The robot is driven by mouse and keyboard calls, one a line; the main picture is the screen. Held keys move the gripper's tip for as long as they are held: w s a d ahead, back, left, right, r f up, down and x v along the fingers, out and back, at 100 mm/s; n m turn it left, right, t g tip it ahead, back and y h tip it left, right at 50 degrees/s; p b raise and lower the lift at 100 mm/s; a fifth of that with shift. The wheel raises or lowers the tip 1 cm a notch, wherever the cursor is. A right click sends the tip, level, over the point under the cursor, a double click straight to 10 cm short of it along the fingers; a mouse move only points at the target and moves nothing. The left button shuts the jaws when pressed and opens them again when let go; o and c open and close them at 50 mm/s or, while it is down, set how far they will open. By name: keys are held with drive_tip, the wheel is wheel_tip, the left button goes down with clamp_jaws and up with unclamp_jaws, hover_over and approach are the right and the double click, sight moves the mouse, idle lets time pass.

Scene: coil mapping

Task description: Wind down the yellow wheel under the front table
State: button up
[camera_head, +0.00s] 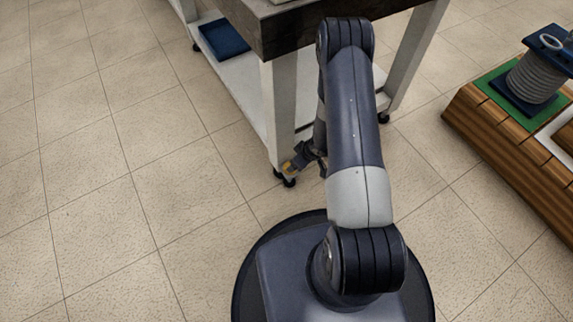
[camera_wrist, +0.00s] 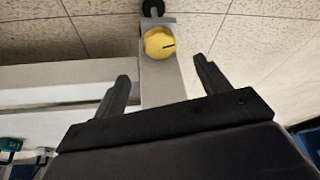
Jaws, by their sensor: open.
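The front table (camera_head: 262,45) has a dark top edge and pale legs. A yellow wheel (camera_wrist: 158,43) with a dark slot or mark sits low on the table leg (camera_wrist: 162,82), close to the black caster (camera_wrist: 152,8). In the head view a yellow patch beside the leg's foot appears to be the wheel (camera_head: 289,167). My gripper (camera_wrist: 162,68) is open, with the leg showing between its fingers and the wheel just beyond the fingertips. Nothing is held. My gripper is small and partly hidden behind my arm in the head view.
A blue item (camera_head: 223,39) lies on the table's low white shelf (camera_head: 238,88). At the right, a wooden platform (camera_head: 500,155) bears a grey coil (camera_head: 533,80) on a blue base. A small green object (camera_wrist: 10,146) shows at the wrist view's left edge. Floor at the left is clear.

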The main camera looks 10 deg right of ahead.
drive_tip(key=b+x, duration=0.3)
drive_tip(key=x, duration=0.6)
drive_tip(key=shift+f, duration=0.1)
drive_tip(key=shift+c, duration=0.2)
drive_tip(key=c, duration=0.9)
